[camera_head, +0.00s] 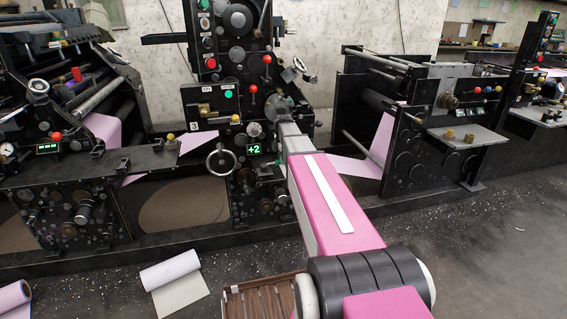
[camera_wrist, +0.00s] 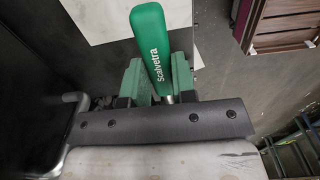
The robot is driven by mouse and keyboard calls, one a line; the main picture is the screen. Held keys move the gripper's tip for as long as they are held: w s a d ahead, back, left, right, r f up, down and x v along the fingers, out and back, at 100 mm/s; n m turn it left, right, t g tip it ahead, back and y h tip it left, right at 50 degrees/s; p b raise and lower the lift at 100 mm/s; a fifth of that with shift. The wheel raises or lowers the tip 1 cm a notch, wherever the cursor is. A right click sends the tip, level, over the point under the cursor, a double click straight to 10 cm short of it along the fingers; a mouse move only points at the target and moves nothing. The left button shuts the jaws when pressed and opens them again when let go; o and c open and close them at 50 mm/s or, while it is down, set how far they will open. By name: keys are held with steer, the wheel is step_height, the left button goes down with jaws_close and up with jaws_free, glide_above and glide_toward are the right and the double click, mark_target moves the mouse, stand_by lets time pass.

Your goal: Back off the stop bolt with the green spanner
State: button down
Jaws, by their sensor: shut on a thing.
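The green spanner (camera_wrist: 150,40) shows in the wrist view as a green handle with white lettering. It stands between the two green fingers of my gripper (camera_wrist: 157,84), which are shut on it. Its metal shank shows briefly below the handle; its working end is hidden behind the dark bar of my gripper. In the head view my arm reaches to the middle black machine, beside a green "+2" display (camera_head: 254,149). There my arm hides most of the gripper, and I cannot make out the spanner. I cannot make out the stop bolt in either view.
The machine front has a handwheel (camera_head: 221,162), red-knobbed levers (camera_head: 267,59) and a pink web (camera_head: 378,150). A white roll (camera_head: 171,270) lies on the floor, and a wooden slatted crate (camera_head: 240,290) stands near my arm. The floor at right is open.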

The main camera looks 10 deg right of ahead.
steer(key=shift+w+a+r, duration=0.1)
steer(key=shift+w+a, duration=0.05)
steer(key=shift+r, duration=0.7)
steer(key=shift+s+a+m, duration=0.1)
steer(key=shift+s+m, duration=0.7)
steer(key=shift+s, duration=0.1)
steer(key=s+a+m, duration=0.4)
steer(key=s+m, duration=0.3)
steer(key=m, duration=0.3)
steer(key=a+m, duration=0.9)
steer(key=m, duration=0.3)
steer(key=shift+w, duration=0.45)
steer(key=shift+d+f, duration=0.1)
steer(key=shift+f, duration=0.7)
stand_by(2.1)
